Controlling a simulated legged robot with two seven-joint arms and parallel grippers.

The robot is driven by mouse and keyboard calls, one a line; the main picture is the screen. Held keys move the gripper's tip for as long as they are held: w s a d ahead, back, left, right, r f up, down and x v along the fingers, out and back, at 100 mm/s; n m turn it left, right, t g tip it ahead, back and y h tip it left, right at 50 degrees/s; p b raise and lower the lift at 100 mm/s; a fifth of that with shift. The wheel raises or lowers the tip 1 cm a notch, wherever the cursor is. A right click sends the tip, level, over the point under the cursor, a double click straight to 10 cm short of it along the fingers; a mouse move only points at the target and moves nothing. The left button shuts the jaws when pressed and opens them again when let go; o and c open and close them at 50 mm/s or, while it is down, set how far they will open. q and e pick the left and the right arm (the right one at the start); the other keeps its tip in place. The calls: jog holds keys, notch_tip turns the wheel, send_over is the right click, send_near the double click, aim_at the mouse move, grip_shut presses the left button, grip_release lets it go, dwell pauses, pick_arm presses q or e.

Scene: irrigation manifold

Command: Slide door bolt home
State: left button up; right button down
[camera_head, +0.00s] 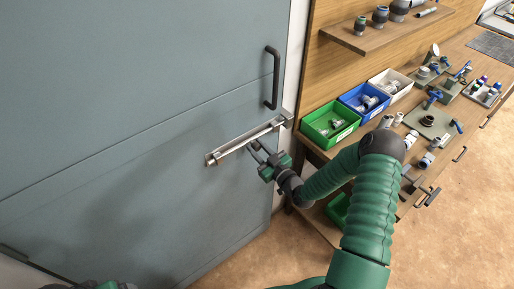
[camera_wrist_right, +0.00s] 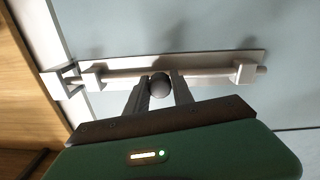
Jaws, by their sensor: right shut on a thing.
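The door bolt (camera_head: 243,141) is a metal plate with a sliding rod, mounted on the grey-blue door (camera_head: 150,90). In the right wrist view the rod (camera_wrist_right: 210,72) runs through two brackets and sticks out slightly past the right one. The metal keeper (camera_wrist_right: 62,82) sits on the frame at the left, close to the left bracket; whether the rod's tip is inside it I cannot tell. My right gripper (camera_head: 256,150) is shut on the dark round bolt knob (camera_wrist_right: 160,86), with a finger on each side. Only a small part of my left arm shows at the bottom left; its fingers are hidden.
A dark pull handle (camera_head: 274,78) stands out from the door above the bolt. Right of the door, a workbench holds a green bin (camera_head: 330,124), a blue bin (camera_head: 364,101), a white bin (camera_head: 390,85) and several fittings. A shelf (camera_head: 390,30) hangs above.

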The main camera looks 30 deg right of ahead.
jog(key=shift+d, duration=0.4)
jog(key=shift+d+r+b, duration=0.15)
jog(key=shift+d+b, duration=0.35)
jog(key=shift+b, duration=0.05)
jog(key=c, duration=1.5)
grip_release()
jog(key=shift+w, duration=0.1)
jog(key=o, duration=0.4)
jog(key=shift+d, duration=0.15)
jog(key=s+d+b, duration=0.1)
jog(key=s+b, duration=0.2)
jog(key=s, duration=1.4)
jog(key=shift+f, duration=0.25)
